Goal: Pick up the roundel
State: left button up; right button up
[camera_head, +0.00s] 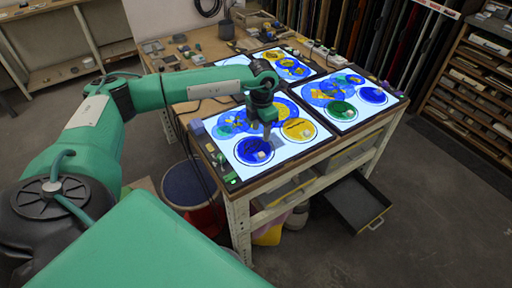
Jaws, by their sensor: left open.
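Several round painted glass roundels lie on glowing light panels on the workbench. On the front left panel (288,150) are a dark blue roundel (246,154) and a yellow roundel (300,135), each with a small pale piece on it. On the right panel are a green roundel (335,109) and a blue roundel (369,94). The frames do not single out which roundel the task names. My left gripper (263,131) is open and points down over the front left panel, just behind the dark blue roundel. I cannot tell its exact height. My right gripper is out of view.
The workbench (240,206) has small loose items along its edges and a shelf below. An open drawer (352,212) juts out at the lower right. A bin (190,186) stands beside the bench's left end. A rack of shelves (470,100) stands at the right.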

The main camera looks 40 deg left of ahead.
pick_arm(q)
jog(key=p, duration=0.1)
send_over(261, 154)
jog(key=f, duration=0.4)
jog(key=shift+w+a+f, duration=0.35)
jog(key=f+p, duration=0.3)
jog(key=f, duration=0.1)
jog(key=shift+s+d+f, duration=0.1)
jog(key=shift+s+d, duration=0.2)
jog(key=shift+d, duration=0.05)
jog(key=shift+f, duration=0.6)
grip_shut()
